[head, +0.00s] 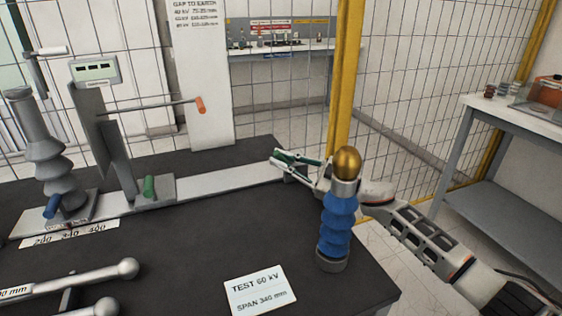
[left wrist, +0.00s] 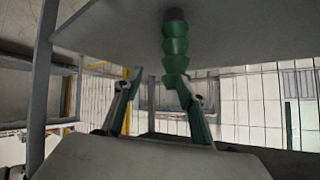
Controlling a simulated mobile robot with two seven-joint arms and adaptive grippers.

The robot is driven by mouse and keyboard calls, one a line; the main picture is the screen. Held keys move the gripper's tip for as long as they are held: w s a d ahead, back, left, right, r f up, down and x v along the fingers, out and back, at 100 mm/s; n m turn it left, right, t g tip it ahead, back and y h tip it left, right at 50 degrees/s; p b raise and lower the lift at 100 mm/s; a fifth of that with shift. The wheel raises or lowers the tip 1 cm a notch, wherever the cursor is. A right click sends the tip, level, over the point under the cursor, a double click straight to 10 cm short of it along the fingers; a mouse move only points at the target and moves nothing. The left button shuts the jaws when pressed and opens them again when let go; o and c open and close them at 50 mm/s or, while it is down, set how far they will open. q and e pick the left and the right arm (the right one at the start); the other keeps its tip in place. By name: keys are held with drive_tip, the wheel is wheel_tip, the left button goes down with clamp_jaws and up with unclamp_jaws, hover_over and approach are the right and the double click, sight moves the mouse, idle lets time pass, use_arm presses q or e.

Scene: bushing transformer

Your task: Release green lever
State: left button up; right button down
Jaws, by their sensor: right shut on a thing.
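The green lever (head: 150,187) stands upright on the foot of the left stand (head: 118,150), which sits on the grey rail (head: 225,180). My right gripper (head: 274,157) is at the rail's right part, well right of the lever and apart from it. Its green-padded fingers point left and close together at the tips; what lies between them is too small to make out. The blue ribbed bushing with gold ball (head: 335,222) partly hides its wrist. My left gripper (left wrist: 151,73) shows only in the left wrist view, with its fingers apart and seemingly empty.
A blue lever (head: 51,207) is at the grey ribbed column's (head: 45,150) foot. A red-tipped rod (head: 165,106) juts from the stand. Ball-ended bars (head: 75,280) lie at front left. A test card (head: 260,290) lies in front. A green ribbed bushing (left wrist: 175,42) shows beyond my left gripper.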

drive_tip(key=shift+f, duration=0.1)
drive_tip(key=c, duration=2.1)
unclamp_jaws()
drive_tip(key=v, duration=1.2)
